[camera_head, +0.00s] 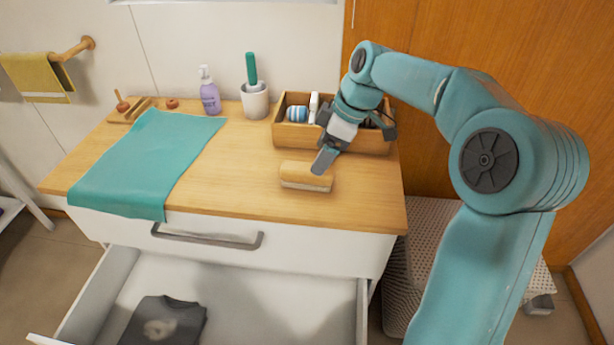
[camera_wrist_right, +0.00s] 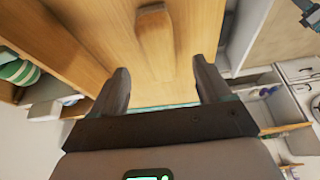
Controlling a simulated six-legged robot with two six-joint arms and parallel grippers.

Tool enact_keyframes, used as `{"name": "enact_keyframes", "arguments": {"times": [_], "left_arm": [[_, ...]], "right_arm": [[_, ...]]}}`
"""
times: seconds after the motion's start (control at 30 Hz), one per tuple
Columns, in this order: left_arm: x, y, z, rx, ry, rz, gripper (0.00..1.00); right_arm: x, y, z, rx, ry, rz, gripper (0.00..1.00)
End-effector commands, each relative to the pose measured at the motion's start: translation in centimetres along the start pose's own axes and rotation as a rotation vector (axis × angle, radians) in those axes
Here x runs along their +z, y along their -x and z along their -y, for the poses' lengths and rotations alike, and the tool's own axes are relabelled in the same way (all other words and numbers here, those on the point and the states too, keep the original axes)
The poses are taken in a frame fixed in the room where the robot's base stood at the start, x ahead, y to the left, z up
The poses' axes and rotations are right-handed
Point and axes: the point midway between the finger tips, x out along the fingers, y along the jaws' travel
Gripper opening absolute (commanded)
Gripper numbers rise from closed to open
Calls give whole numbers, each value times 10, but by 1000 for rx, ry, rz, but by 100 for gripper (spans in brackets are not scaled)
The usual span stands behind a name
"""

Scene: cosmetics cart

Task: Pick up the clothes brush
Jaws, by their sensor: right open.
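The clothes brush (camera_head: 305,177), a wooden block with a paler lower side, lies on the wooden cart top near its front right. My right gripper (camera_head: 324,161) is just above and behind the brush's right end, pointing down. In the right wrist view, the brush (camera_wrist_right: 154,38) appears as a long wooden piece ahead of the gap between the two fingers of the gripper (camera_wrist_right: 160,76). The fingers are apart, with nothing held between them. My left gripper is not in view.
A wooden box (camera_head: 290,137) with several items stands behind the brush. A grey cup (camera_head: 255,103) with a green-handled tool and a purple pump bottle (camera_head: 209,95) stand at the back. A teal cloth (camera_head: 140,165) covers the left side. An open drawer (camera_head: 255,295) sticks out below.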

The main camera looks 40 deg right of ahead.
Motion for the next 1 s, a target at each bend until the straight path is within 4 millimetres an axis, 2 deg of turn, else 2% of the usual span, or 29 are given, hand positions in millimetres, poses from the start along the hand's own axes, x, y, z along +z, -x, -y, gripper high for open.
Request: {"name": "enact_keyframes", "arguments": {"times": [0.03, 0.27, 0.5, 0.6, 1.0], "left_arm": [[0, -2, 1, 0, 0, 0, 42], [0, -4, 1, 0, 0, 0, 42], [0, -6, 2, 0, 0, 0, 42], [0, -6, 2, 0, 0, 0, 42], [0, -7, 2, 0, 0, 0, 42]], "right_arm": [[0, -11, 0, -2, 0, 1, 78], [-1, -30, -1, 0, 0, 0, 78], [-7, -67, -6, -2, -1, 1, 78], [-7, -76, -6, -1, -1, 0, 78], [-7, -79, -7, 2, -1, 0, 78]]}}
